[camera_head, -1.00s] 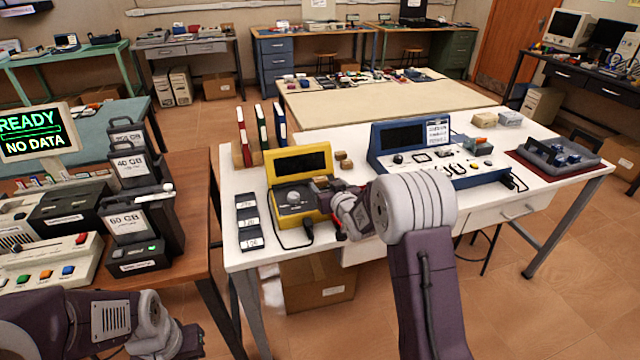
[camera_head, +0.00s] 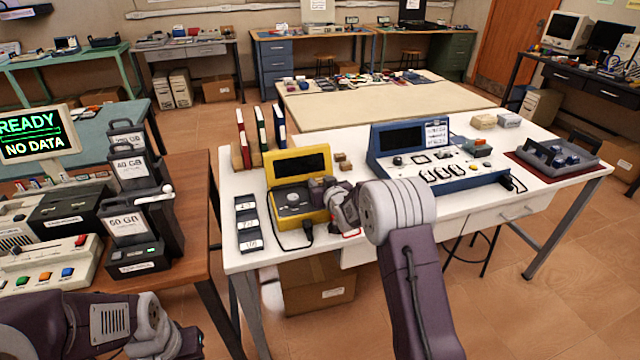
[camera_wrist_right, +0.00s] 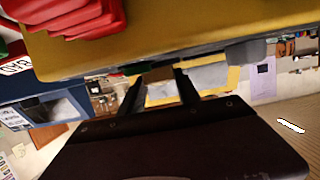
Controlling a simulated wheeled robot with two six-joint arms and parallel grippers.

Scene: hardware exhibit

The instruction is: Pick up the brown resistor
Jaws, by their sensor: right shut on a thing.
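My right gripper (camera_head: 320,188) is over the right side of the yellow instrument (camera_head: 279,190), near its grey round dial (camera_head: 292,200). In the right wrist view its two dark fingers (camera_wrist_right: 157,88) show beyond the dark gripper body. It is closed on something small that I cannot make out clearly. No brown resistor can be told for sure; two small brown blocks (camera_head: 341,158) lie on the white table just right of the yellow lid. My left gripper (camera_head: 190,341) is low at the left, apart from the tables, and its fingers are not clear.
A blue console (camera_head: 384,171) stands right of my right arm on the white table (camera_head: 332,136). A grey tray (camera_head: 590,158) lies at the right end. The brown desk (camera_head: 190,215) at left holds black cartridges.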

